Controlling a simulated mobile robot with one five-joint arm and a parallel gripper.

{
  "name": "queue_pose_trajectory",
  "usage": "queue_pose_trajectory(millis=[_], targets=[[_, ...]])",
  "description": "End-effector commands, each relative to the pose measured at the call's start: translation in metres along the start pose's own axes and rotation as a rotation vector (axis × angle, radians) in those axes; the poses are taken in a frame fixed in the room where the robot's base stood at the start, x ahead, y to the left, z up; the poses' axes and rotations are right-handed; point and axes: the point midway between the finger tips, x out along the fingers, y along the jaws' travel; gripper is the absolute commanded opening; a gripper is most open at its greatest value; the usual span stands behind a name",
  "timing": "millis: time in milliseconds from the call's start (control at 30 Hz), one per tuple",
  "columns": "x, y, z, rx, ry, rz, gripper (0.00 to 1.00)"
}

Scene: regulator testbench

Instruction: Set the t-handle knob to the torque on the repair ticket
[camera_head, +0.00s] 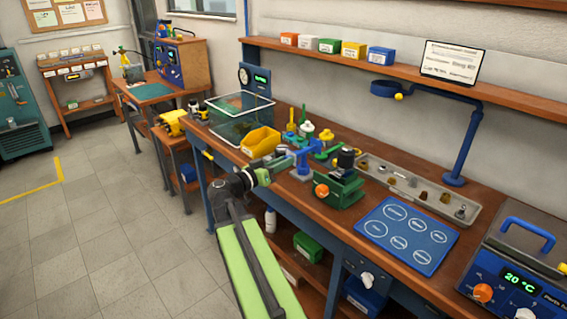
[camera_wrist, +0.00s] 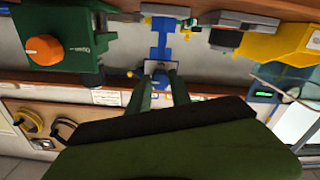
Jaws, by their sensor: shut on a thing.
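My gripper (camera_head: 285,161) reaches in from the front over the bench edge to a blue fixture (camera_head: 305,147). In the wrist view, my gripper's two green fingers (camera_wrist: 162,84) close around the small end part of the blue fixture (camera_wrist: 160,40), which I take to be the t-handle knob (camera_wrist: 160,68). The fingers hide much of the knob, and I cannot read a scale or setting on it. A white printed sheet (camera_head: 452,62), possibly the repair ticket, stands on the wall shelf. Its text is too small to read.
A green fixture with an orange knob (camera_head: 338,187) stands right of my gripper. A yellow bin (camera_head: 261,142) and a clear tank (camera_head: 226,122) stand to its left. A blue mat (camera_head: 407,236), a parts tray (camera_head: 415,190) and a blue lamp (camera_head: 463,150) are farther right. The floor at left is clear.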

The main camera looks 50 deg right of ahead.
Motion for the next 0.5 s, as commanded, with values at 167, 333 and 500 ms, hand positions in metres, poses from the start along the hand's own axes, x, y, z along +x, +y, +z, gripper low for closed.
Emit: queue_pose_trajectory(millis=[167,333,500], targets=[[0.0001,0.0,0.0005,0.045,-0.001,0.0,0.0],[0.0001,-0.0001,0.0005,0.062,-0.001,0.0,0.0],[0.0,-0.0003,0.0004,0.064,-0.001,-0.001,0.0]])
